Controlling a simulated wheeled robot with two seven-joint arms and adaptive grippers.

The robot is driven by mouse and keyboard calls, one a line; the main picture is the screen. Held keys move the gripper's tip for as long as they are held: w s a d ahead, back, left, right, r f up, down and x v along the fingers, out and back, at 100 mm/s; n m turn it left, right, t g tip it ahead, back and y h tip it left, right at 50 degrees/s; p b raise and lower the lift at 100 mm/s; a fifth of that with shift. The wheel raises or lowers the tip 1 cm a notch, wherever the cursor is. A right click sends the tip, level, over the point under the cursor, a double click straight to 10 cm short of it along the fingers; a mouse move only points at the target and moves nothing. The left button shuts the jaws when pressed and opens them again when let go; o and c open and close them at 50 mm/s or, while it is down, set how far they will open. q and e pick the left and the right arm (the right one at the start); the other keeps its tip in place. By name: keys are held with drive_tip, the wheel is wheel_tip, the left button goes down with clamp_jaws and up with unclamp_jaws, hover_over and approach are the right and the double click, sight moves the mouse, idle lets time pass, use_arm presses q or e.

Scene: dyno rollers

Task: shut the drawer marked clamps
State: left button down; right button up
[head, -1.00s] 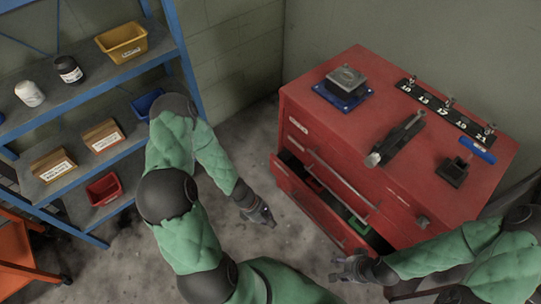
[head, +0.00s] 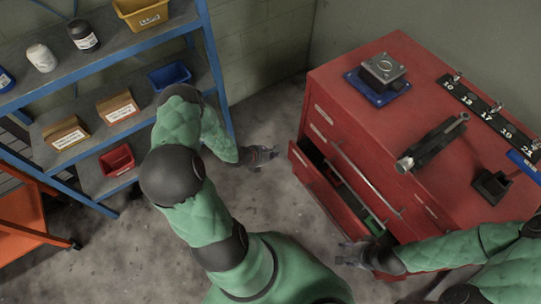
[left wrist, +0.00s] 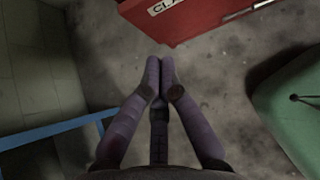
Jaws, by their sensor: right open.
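The red drawer (head: 327,192) stands pulled out from the lower part of the red cabinet (head: 350,105). A dark inside and something green show in it. In the left wrist view, a red front panel (left wrist: 200,14) carries a white label partly cut off by the frame, reading "CLA". My left gripper (head: 276,154) is just left of the drawer's far front corner, apart from it. The left wrist view shows its fingers (left wrist: 160,62) together at the tips with nothing between them. My right gripper (head: 345,254) is open, by the drawer's near end.
On the cabinet top are a blue-based block (head: 378,78), a dark tool with a metal rod (head: 430,145), a numbered black rack (head: 485,110) and a small black block (head: 491,186). A blue shelf unit (head: 130,65) with bins stands left. Bare floor lies between.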

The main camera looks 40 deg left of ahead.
use_arm(q)
drive_tip(key=w+f+b, duration=0.1)
drive_tip(key=w, duration=0.1)
drive_tip(key=w+d+f+b, duration=0.1)
drive_tip(key=w, duration=0.1)
drive_tip(key=w+d+f+b, duration=0.1)
drive_tip(key=w, duration=0.1)
drive_tip(key=shift+w+d+f, duration=0.15)
drive_tip(key=shift+w+f, duration=0.15)
drive_tip(key=shift+f, duration=0.05)
drive_tip(key=shift+w+d, duration=0.1)
drive_tip(key=shift+w, duration=0.25)
drive_tip(key=shift+r, duration=0.1)
drive_tip(key=shift+w, duration=0.1)
